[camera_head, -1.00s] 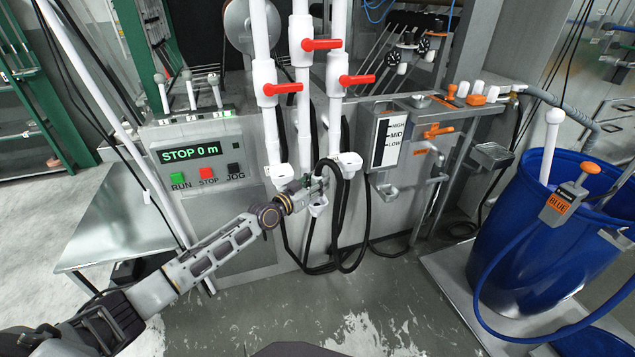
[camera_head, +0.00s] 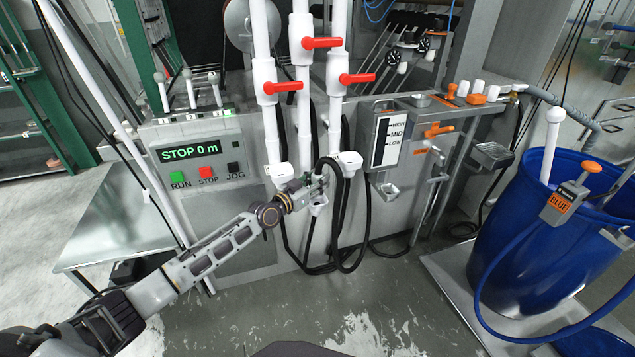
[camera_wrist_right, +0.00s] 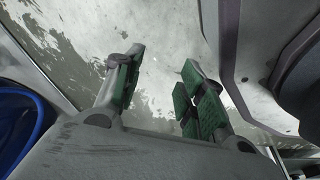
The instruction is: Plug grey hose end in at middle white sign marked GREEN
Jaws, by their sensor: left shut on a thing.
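My left gripper (camera_head: 308,190) is in front of the machine, just below the middle white pipe. It is shut on a grey hose end (camera_head: 320,178), from which a black hose loops up and down to the right. The gripper covers much of the hose end. A small white piece (camera_head: 317,207) shows just below it; no lettering is readable there. I cannot tell whether the hose end touches the middle fitting. My right gripper (camera_wrist_right: 158,95) shows in the right wrist view, open, with green finger pads apart and bare floor between them.
White fittings stand on the left (camera_head: 279,171) and right (camera_head: 347,162) of the middle one. Red valve handles (camera_head: 321,43) are above. A control panel (camera_head: 203,158) reads STOP 0 m. A blue barrel (camera_head: 520,240) stands right. Black hoses hang below the pipes.

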